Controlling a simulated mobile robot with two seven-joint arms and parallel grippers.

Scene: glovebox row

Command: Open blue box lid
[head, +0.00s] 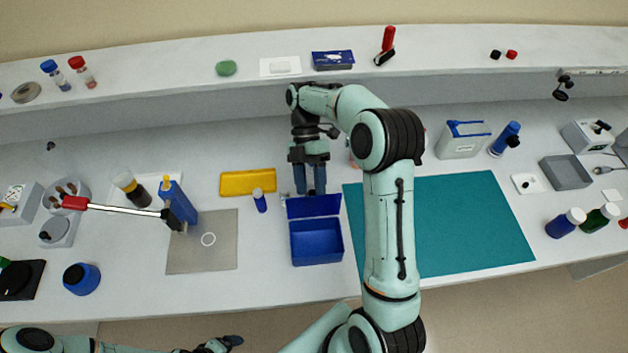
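The blue box (316,243) stands on the bench near the middle of the head view, left of the teal mat. Its lid (314,206) is swung up at the box's far side, and the empty-looking inside shows. My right gripper (310,192) points down just behind the lid. Its two fingers are apart with a gap between them, and nothing shows in it. Whether a finger touches the lid I cannot tell. My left gripper (232,342) is low at the bottom edge, away from the box; its fingers are too small to read.
A yellow tray (248,182) and a small blue bottle (260,200) stand left of the box. A grey mat (200,250) lies further left. The teal mat (470,225) is bare right of my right arm. A shelf (190,85) runs along the back.

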